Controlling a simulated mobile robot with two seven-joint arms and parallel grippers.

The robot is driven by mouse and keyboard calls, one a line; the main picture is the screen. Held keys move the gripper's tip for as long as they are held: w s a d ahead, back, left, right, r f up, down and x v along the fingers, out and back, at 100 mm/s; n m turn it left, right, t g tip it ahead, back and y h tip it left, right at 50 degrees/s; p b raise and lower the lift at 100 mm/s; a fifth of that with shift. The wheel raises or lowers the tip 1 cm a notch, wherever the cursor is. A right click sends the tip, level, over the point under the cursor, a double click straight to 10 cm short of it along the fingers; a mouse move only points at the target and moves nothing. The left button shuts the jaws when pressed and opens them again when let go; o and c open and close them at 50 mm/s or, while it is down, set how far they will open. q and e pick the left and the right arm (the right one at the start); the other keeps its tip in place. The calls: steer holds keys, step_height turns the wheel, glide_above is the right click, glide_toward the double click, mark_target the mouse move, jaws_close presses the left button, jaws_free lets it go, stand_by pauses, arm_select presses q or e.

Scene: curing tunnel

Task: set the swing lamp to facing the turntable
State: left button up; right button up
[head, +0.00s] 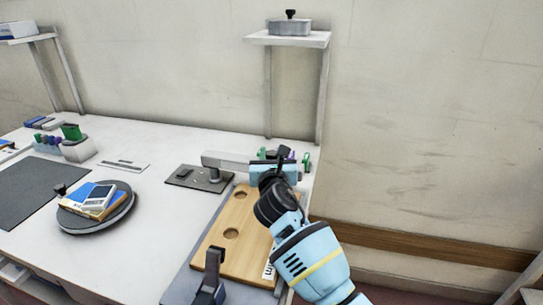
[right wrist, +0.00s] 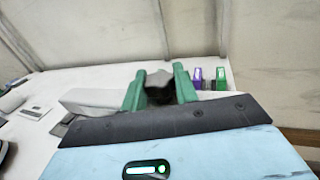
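The swing lamp has a dark base plate (head: 200,180) on the table and a pale arm (head: 232,160) reaching right, away from the turntable. The turntable (head: 82,219) is a round dark disc at the left, carrying a blue and white stack. My right gripper (head: 284,155) is at the lamp arm's far end. In the right wrist view its green fingers (right wrist: 160,85) stand apart on either side of a grey lamp head (right wrist: 155,80) with a dark middle. Whether they press on it cannot be told. My left gripper is out of view.
A wooden board (head: 222,254) with round holes lies in front of the lamp, below my right arm. A raised shelf (head: 288,39) stands behind. Green and purple items (right wrist: 208,78) stand just right of the fingers. The table between lamp and turntable is mostly clear.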

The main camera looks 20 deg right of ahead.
jaws_close()
steer(key=shift+s+a+r+m+h+p, duration=0.1)
steer(key=shift+s+a+m+h+p, duration=0.3)
steer(key=shift+s+h+p, duration=0.15)
steer(key=shift+s+a+m+g+h+p, duration=0.5)
steer(key=shift+s+a+h+p, duration=0.1)
steer(key=shift+h, duration=0.15)
steer(key=shift+s+a+m+g+h, duration=0.4)
steer(key=shift+s+h, duration=0.05)
steer(key=shift+h, duration=0.25)
steer(key=shift+s+a, duration=0.1)
steer(key=shift+s, duration=0.05)
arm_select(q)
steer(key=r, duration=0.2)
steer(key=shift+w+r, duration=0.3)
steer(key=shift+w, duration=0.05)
arm_select(e)
steer(key=o, duration=0.5)
jaws_free()
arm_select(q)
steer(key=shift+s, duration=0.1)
arm_select(e)
steer(key=shift+o, duration=0.2)
